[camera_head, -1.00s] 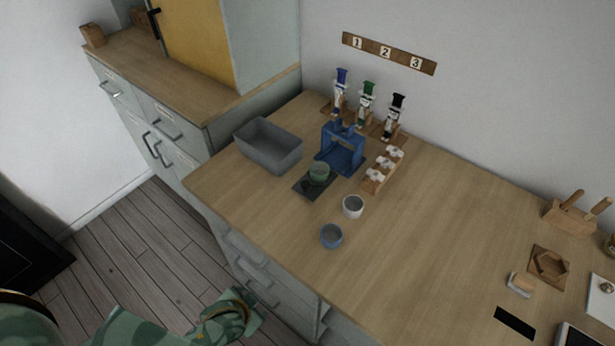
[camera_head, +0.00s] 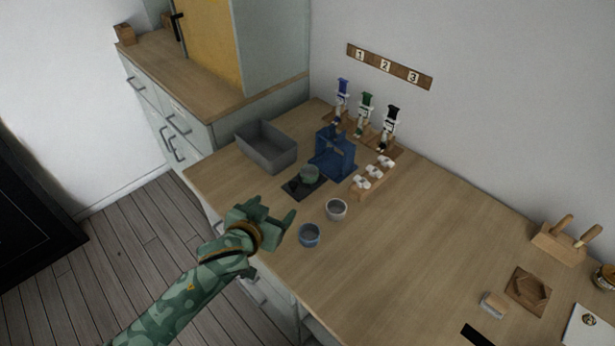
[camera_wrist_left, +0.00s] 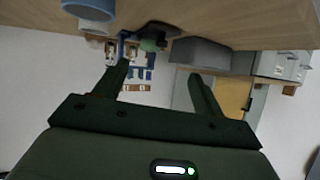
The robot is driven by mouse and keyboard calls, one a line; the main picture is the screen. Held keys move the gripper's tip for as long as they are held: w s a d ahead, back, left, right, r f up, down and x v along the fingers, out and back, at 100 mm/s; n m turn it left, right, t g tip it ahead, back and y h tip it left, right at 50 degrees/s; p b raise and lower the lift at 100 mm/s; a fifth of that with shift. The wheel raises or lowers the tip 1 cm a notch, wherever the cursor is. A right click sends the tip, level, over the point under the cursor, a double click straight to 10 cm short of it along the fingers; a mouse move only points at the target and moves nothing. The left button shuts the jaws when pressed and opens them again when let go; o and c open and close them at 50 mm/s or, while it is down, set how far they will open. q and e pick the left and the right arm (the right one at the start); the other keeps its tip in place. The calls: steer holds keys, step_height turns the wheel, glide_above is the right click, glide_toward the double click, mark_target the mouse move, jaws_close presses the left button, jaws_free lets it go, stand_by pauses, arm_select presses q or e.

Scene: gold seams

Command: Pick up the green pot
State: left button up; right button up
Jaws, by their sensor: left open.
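The green pot (camera_head: 309,174) sits on a dark mat (camera_head: 294,190) on the wooden counter, in front of a blue stand. In the left wrist view the green pot (camera_wrist_left: 150,44) shows small and upside down near the top, beyond my fingers. My left gripper (camera_head: 284,214) is open and empty over the counter's front edge. It is apart from the pot, in front of it and to its left. In the left wrist view my left gripper (camera_wrist_left: 158,82) has its two fingers spread with nothing between them. My right gripper is not in view.
A white cup (camera_head: 336,210) and a blue cup (camera_head: 309,235) stand close to my left gripper. A grey bin (camera_head: 268,155) is left of the pot. The blue stand (camera_head: 335,160) and a wooden rack (camera_head: 365,190) are behind. The counter's middle right is clear.

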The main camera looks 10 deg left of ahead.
arm_select(q)
steer(key=w+d+r, duration=0.1)
steer(key=w, duration=0.1)
steer(key=b, duration=0.4)
glide_toward(312, 168)
steer(key=shift+w+a+f+t+h, duration=0.15)
steer(key=shift+a+f+h, duration=0.05)
steer(key=shift+f, duration=0.2)
steer(key=shift+w+a+f+t+h, duration=0.15)
steer(key=shift+f+h, duration=0.05)
steer(key=shift+f, duration=0.15)
steer(key=b+x, duration=0.1)
steer(key=x, duration=0.1)
steer(key=b+x, duration=0.2)
steer(key=shift+w+d+f, duration=0.1)
steer(key=shift+w+d, duration=0.2)
steer(key=shift+w+f, duration=0.1)
steer(key=shift+w, duration=0.2)
steer(key=shift+r, duration=0.2)
steer(key=shift+c, duration=0.7)
steer(key=c, duration=0.9)
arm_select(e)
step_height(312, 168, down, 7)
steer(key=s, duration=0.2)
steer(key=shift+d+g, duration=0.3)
